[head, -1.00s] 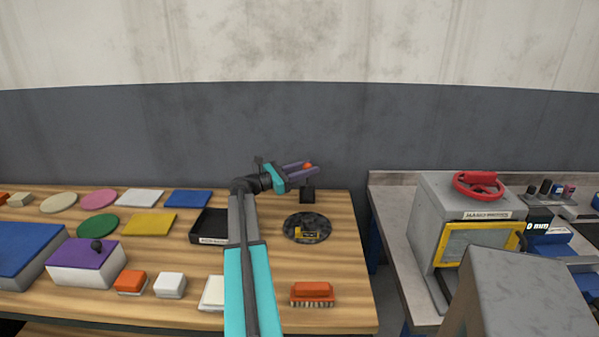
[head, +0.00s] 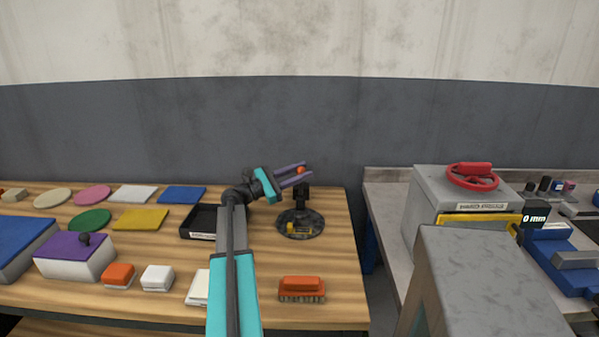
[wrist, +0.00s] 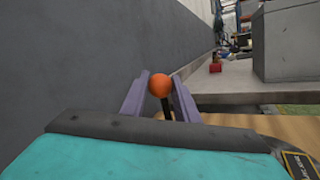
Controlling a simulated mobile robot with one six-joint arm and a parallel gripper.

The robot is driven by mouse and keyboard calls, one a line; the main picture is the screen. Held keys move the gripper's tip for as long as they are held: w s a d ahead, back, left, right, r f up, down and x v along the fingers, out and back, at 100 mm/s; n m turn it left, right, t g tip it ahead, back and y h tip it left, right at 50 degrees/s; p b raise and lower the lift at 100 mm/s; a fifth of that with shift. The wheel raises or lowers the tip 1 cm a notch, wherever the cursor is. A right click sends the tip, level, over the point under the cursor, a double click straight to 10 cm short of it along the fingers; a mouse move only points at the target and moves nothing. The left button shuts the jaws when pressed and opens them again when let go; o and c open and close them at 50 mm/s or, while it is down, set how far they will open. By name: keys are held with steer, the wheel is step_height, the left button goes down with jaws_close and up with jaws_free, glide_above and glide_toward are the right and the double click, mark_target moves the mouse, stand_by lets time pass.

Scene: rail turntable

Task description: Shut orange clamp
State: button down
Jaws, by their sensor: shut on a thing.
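The orange clamp shows as an orange ball knob (head: 300,170) on a dark lever. My gripper (head: 303,171) has its two purple fingers on either side of the knob, above the back of the round dark turntable (head: 312,231). In the wrist view the orange knob (wrist: 159,85) sits between my gripper's fingertips (wrist: 160,84), with the dark lever running down below it. A black clamp post (head: 302,197) stands at the back of the turntable. A small yellow piece (head: 299,228) lies on the disc. The lower lever is partly hidden by my wrist.
A black tray (head: 197,221) lies left of the turntable, partly behind my arm. An orange brush (head: 301,287) is at the table's front right. The grey wall (head: 420,120) is close behind. A grey machine with a red wheel (head: 472,176) stands on the right bench.

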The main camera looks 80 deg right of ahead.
mark_target(301, 168)
steer(key=shift+s+a+f, duration=0.1)
steer(key=shift+a+f, duration=0.15)
steer(key=shift+f, duration=0.05)
steer(key=c, duration=1.4)
jaws_free()
steer(key=shift+r, duration=0.2)
steer(key=shift+r, duration=1.3)
steer(key=shift+a+r, duration=0.1)
steer(key=shift+r, duration=0.25)
steer(key=shift+s+a+r+b, duration=0.25)
steer(key=shift+s+a+b, duration=0.1)
steer(key=shift+a, duration=2.25)
steer(key=shift+s+a+r+b, duration=0.2)
steer(key=shift+s+a, duration=0.15)
steer(key=shift+a, duration=2.25)
steer(key=shift+s+a+r+b, duration=0.25)
steer(key=shift+s+a+b, duration=0.1)
steer(key=shift+a, duration=2.25)
